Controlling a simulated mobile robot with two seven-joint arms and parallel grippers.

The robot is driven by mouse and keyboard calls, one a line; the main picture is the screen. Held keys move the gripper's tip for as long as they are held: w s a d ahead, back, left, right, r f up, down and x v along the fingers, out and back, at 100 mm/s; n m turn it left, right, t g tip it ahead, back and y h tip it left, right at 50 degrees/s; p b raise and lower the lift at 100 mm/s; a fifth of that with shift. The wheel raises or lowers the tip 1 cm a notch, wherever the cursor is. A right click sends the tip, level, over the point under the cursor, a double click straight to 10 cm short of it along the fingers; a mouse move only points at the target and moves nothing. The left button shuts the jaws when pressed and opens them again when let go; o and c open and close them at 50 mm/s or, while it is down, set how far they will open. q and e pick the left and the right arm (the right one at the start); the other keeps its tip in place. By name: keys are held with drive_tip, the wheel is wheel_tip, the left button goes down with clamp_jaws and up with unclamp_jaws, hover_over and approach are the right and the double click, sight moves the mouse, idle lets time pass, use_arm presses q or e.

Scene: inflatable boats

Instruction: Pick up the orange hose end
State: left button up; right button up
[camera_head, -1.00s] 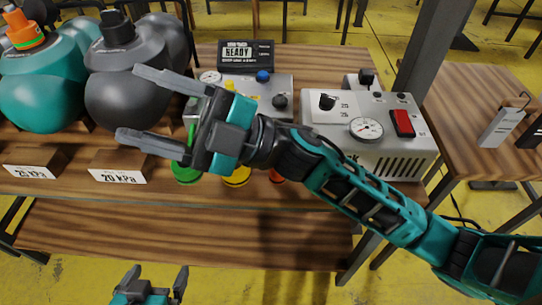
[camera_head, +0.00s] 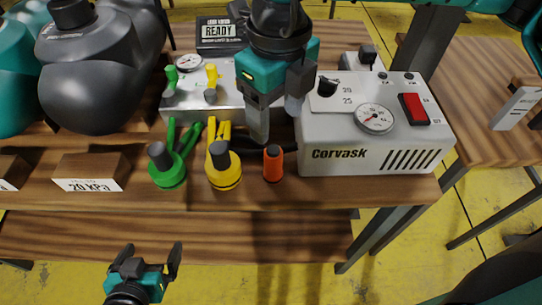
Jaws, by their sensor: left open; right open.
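The orange hose end (camera_head: 273,164) stands on the wooden table near its front edge, just left of the white Corvask box. A black hose runs behind it. My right gripper (camera_head: 275,121) is open and points down above and behind the orange hose end. One finger is in front of the metal valve box and the other is close to the Corvask box. No contact with the hose end shows. My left gripper (camera_head: 147,255) is open and empty, low in front of the table.
A green hose end (camera_head: 168,171) and a yellow hose end (camera_head: 224,172) stand left of the orange one. The Corvask box (camera_head: 370,155) stands close on its right. The metal valve box (camera_head: 200,98) and READY display (camera_head: 221,33) are behind. A grey boat (camera_head: 98,75) sits at left.

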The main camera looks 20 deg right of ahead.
sight(273, 149)
wheel_tip(273, 149, down, 7)
drive_tip(key=shift+f, duration=0.1)
drive_tip(key=shift+w+a+f, duration=0.1)
drive_tip(key=shift+w+f, duration=0.15)
drive_tip(key=shift+f, duration=1.1)
drive_tip(key=shift+w+f, duration=0.2)
drive_tip(key=shift+f, duration=1.1)
drive_tip(key=c, duration=1.1)
drive_tip(key=shift+r, duration=0.1)
drive_tip(key=shift+c, duration=0.2)
